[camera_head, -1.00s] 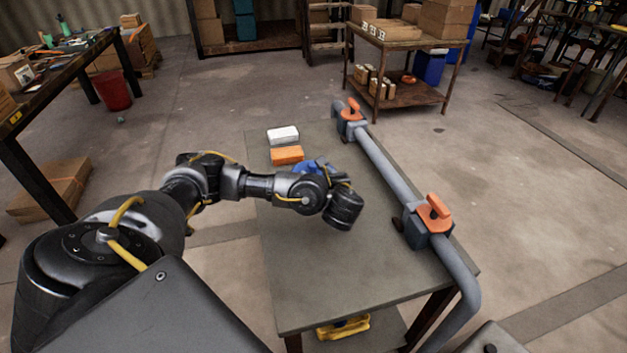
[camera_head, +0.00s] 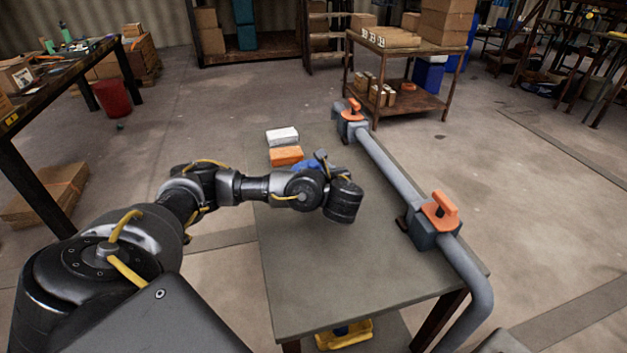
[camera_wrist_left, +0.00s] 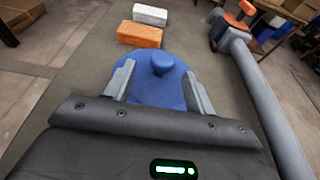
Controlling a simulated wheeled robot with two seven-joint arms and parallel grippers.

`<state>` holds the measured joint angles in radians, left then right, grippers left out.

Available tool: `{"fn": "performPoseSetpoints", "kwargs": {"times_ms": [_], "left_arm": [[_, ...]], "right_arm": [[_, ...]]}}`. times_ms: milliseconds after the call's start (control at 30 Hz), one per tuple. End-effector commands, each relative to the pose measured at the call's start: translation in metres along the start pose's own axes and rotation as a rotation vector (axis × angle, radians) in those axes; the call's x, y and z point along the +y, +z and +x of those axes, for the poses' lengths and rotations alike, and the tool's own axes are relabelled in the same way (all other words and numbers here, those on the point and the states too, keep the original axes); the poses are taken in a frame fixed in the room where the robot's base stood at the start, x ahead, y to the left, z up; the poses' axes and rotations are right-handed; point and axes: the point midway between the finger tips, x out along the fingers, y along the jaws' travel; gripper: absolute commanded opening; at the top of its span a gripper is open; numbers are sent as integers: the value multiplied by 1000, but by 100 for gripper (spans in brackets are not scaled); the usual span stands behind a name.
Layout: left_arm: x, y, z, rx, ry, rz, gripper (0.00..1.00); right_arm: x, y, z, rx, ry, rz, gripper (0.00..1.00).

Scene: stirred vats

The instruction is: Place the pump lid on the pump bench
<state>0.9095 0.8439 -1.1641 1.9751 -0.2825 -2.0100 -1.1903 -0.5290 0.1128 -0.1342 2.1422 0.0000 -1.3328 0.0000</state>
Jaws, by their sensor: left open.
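A blue round lid with a knob on top (camera_wrist_left: 162,66), which I take for the pump lid, shows in the left wrist view at the bench top. In the head view only a blue sliver (camera_head: 305,166) shows behind my left wrist. My left gripper (camera_wrist_left: 159,88) is open, with one grey finger on each side of the lid; I cannot tell if they touch it. In the head view one finger of it (camera_head: 322,158) sticks up beyond the wrist. The pump bench (camera_head: 365,265) is the grey-topped table under my arm. My right gripper is not in view.
A white block (camera_head: 282,136) and an orange block (camera_head: 287,156) lie behind the lid. A grey pipe (camera_head: 392,178) with orange-handled valves runs along the bench's right side. The bench's near part is clear. A yellow object (camera_head: 345,335) sits below the bench top.

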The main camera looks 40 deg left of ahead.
Motion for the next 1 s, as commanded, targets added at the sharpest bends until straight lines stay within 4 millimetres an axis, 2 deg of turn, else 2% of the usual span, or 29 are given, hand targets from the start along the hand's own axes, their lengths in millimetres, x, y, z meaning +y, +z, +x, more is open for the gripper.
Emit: {"fn": "performPoseSetpoints", "kwargs": {"times_ms": [100, 233, 567, 900, 1000], "left_arm": [[-2, -3, 20, -2, 3, 0, 55], [-2, -1, 33, -1, 2, 1, 55], [-2, -1, 38, 0, 0, 1, 55], [-2, -1, 37, 1, 0, 1, 10], [-2, -1, 37, 0, 0, 0, 0]], "right_arm": [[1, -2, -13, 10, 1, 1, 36], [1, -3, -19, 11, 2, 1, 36], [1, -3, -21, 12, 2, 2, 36], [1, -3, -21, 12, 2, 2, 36], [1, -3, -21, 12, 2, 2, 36]]}}
